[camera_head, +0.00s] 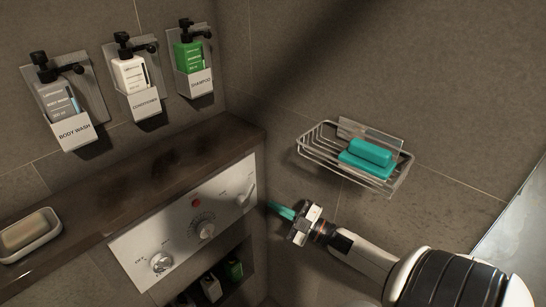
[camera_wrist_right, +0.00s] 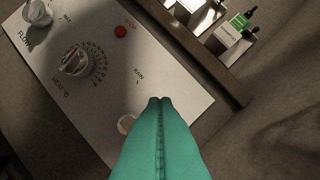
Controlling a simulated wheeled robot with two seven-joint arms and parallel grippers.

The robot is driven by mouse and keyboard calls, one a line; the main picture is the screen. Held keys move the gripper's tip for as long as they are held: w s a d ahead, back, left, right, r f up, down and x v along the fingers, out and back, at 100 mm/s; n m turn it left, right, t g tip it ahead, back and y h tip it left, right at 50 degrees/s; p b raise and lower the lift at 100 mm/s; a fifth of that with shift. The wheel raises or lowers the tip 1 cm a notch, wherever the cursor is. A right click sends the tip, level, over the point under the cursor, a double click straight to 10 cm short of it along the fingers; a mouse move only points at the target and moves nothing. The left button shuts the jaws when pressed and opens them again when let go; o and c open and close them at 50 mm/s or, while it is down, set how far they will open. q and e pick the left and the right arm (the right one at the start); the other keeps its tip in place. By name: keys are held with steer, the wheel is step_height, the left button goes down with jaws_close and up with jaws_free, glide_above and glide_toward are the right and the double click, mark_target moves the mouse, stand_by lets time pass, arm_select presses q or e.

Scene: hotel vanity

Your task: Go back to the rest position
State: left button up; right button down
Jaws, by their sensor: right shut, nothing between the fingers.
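My right gripper (camera_head: 276,208) comes in from the lower right in the head view. Its teal fingers are pressed together with nothing between them. Its tips point at the right end of the silver control panel (camera_head: 140,258). In the wrist view the shut fingers (camera_wrist_right: 160,105) lie over the panel's edge, beside a pale knob (camera_wrist_right: 126,124) near the label RAIN. They partly overlap the knob in this view; I cannot tell whether they touch it. My left gripper is out of view.
A wire rack (camera_head: 318,150) with a teal soap bar (camera_head: 370,152) hangs on the wall above my right gripper. A dark ledge (camera_head: 150,185) runs above the panel, with a soap dish (camera_head: 40,240) at left. Body wash (camera_head: 58,100), conditioner (camera_head: 130,72) and shampoo (camera_head: 188,57) hang in wall holders.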

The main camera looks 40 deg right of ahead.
steer(key=s+f+m+g+h, duration=0.2)
steer(key=s+f+m, duration=0.1)
steer(key=f, duration=0.7)
steer(key=s+f+m+g+h, duration=0.2)
steer(key=s+f+g+h, duration=0.1)
steer(key=f, duration=0.7)
steer(key=s+f+m+g+h, duration=0.2)
steer(key=s+f+m, duration=0.15)
steer(key=f, duration=0.65)
steer(key=s+a+f+g, duration=0.3)
steer(key=s+a+f, duration=0.2)
steer(key=s, duration=0.4)
steer(key=s+a+f+m+g, duration=0.1)
steer(key=s+a+f+g, duration=0.3)
steer(key=s+a+f, duration=0.2)
steer(key=s+a+f+m+g, duration=0.1)
steer(key=s+a+f+g, duration=0.3)
steer(key=s, duration=0.8)
step_height(320, 180, down, 5)
steer(key=shift+s+a+r, duration=0.2)
steer(key=shift+s+a, duration=0.05)
steer(key=shift+a, duration=0.8)
steer(key=shift+m, duration=0.25)
